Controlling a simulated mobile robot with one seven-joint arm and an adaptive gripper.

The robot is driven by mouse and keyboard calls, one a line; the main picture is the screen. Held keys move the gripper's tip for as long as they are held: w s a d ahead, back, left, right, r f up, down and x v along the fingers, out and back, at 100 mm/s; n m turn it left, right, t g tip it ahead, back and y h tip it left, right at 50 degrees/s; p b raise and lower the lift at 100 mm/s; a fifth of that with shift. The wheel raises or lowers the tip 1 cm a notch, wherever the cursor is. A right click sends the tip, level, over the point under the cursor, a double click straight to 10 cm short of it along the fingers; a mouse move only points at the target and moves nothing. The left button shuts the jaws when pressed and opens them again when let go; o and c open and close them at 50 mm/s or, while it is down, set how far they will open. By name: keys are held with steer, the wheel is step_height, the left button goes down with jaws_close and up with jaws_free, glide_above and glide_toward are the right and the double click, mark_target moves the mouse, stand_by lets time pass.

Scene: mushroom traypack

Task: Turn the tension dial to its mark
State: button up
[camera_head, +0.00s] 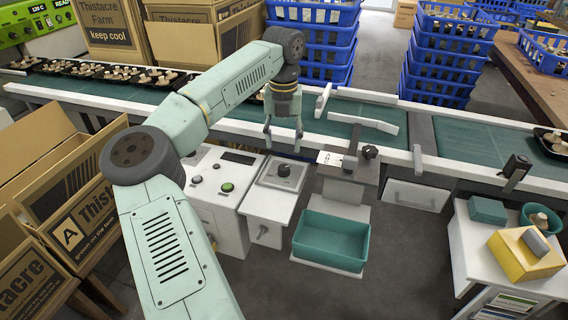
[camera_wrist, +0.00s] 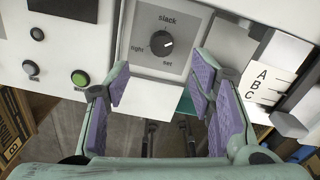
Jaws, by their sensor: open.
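The tension dial is a dark round knob (camera_wrist: 161,43) on a grey square plate in the wrist view, with "slack" above it, "set" below it and a partly readable "tight" at the left. A small light pointer on the knob points to the right side. In the head view the dial (camera_head: 284,170) sits on a light panel in front of the conveyor. My gripper (camera_head: 283,143) is open and empty, just above and behind the dial in that view. In the wrist view the purple-padded fingers of my gripper (camera_wrist: 160,82) are spread apart below the dial, not touching it.
A white control box with a green button (camera_wrist: 80,77) stands left of the dial. A card marked A, B, C (camera_wrist: 271,83) is to its right. The conveyor (camera_head: 240,114) runs behind. A teal bin (camera_head: 331,241) stands lower right, and a black-knobbed lever (camera_head: 369,152) is close by.

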mark_target(284, 167)
step_height(284, 167, down, 9)
steer(key=shift+d+r+p, duration=0.1)
steer(key=shift+p, duration=0.65)
steer(key=shift+c, duration=0.4)
steer(key=c, duration=1.1)
